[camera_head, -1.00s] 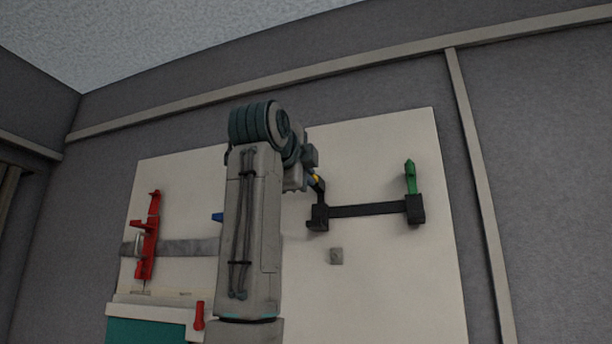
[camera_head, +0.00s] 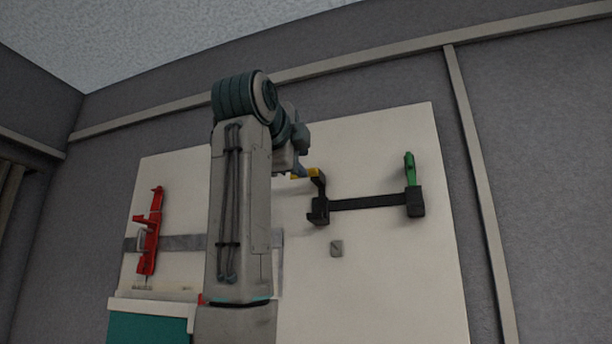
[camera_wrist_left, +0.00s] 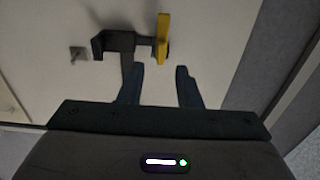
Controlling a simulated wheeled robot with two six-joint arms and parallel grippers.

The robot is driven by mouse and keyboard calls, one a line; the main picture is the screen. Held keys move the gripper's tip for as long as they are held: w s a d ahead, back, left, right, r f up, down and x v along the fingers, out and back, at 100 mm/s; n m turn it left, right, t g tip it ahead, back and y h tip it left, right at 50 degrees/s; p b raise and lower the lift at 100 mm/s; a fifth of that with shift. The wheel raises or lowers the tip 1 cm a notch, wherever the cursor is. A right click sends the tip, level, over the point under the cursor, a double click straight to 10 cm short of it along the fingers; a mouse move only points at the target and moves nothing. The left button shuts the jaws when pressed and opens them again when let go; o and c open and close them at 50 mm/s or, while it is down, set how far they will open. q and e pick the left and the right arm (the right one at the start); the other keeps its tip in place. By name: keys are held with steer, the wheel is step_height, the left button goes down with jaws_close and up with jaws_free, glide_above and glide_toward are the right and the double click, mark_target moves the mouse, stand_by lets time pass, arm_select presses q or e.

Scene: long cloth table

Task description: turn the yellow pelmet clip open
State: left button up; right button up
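The yellow clip (camera_head: 308,173) is at the top of a black bracket at the left end of the black bar (camera_head: 368,203) on the white board. It lies nearly level in the head view, pointing left. In the left wrist view the yellow clip (camera_wrist_left: 163,40) lies just beyond the fingertips, beside the dark bracket (camera_wrist_left: 114,42). My left gripper (camera_wrist_left: 159,69) is open, with a gap between its fingers and nothing held. In the head view my left gripper (camera_head: 298,172) is beside the clip, partly hidden by my arm. My right gripper is out of view.
A green clip (camera_head: 410,170) stands upright at the bar's right end. A red clamp (camera_head: 150,232) sits on a grey strip (camera_head: 182,243) at left. A teal box (camera_head: 148,330) is at lower left. My arm covers the board's middle.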

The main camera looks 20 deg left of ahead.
arm_select(q)
steer(key=s+b, duration=0.2)
steer(key=s, duration=0.4)
steer(key=shift+s, duration=0.15)
steer(key=shift+a, duration=0.1)
